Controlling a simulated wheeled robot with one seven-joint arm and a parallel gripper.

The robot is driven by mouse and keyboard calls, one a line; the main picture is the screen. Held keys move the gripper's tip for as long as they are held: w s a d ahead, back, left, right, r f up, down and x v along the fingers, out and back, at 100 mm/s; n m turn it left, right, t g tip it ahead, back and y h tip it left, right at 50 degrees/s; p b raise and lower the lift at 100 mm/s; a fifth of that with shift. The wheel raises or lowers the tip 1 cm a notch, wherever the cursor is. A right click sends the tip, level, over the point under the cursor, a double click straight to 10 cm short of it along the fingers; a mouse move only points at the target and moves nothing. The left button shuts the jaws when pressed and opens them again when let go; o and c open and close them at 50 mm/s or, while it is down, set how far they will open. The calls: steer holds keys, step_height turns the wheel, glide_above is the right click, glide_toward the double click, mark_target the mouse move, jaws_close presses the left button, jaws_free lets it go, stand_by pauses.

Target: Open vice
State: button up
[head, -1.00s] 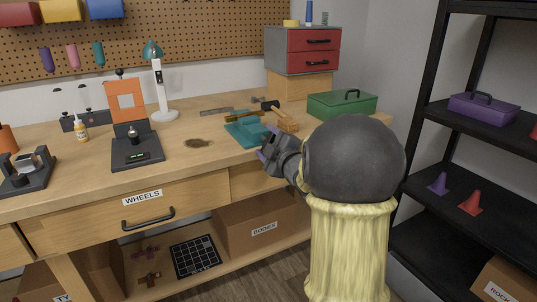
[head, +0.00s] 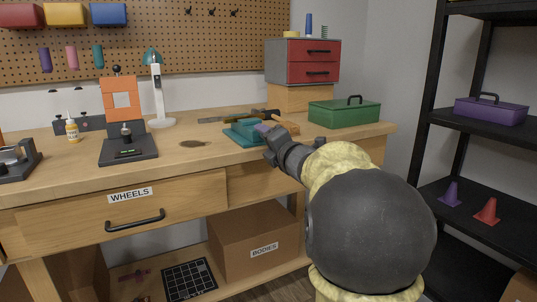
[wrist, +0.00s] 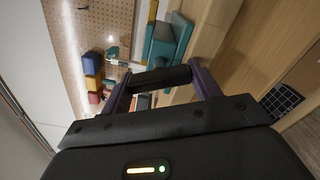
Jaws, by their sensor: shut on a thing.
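The teal vice (head: 242,133) sits on the workbench near its front edge, right of the middle. It also shows at the top of the wrist view (wrist: 168,42). My gripper (head: 266,131) is at the vice's right front side and partly hides it. In the wrist view my gripper (wrist: 160,78) has its two purple fingers at the ends of a dark bar, the vice handle (wrist: 162,79), and is shut on it. The handle lies in front of the teal body. The gap between the vice jaws cannot be made out.
A green toolbox (head: 343,113) stands right of the vice, below a red drawer unit (head: 314,62). Tools lie behind the vice. An orange press-like device (head: 125,105) and a lamp (head: 158,95) stand to the left. A black shelf (head: 480,130) stands at the right.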

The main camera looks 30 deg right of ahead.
steer(key=n+b, duration=0.3)
steer(key=f+n+b, duration=0.1)
steer(key=n+b, duration=0.4)
steer(key=n, duration=0.1)
steer(key=shift+d+n+b, duration=0.1)
steer(key=shift+n+b, duration=0.25)
steer(key=shift+n, duration=0.05)
steer(key=shift+r+n+b, duration=0.15)
steer(key=shift+n+b, duration=0.7)
steer(key=shift+n, duration=0.55)
steer(key=shift+d, duration=0.1)
steer(key=o, duration=0.7)
steer(key=shift+r, duration=0.1)
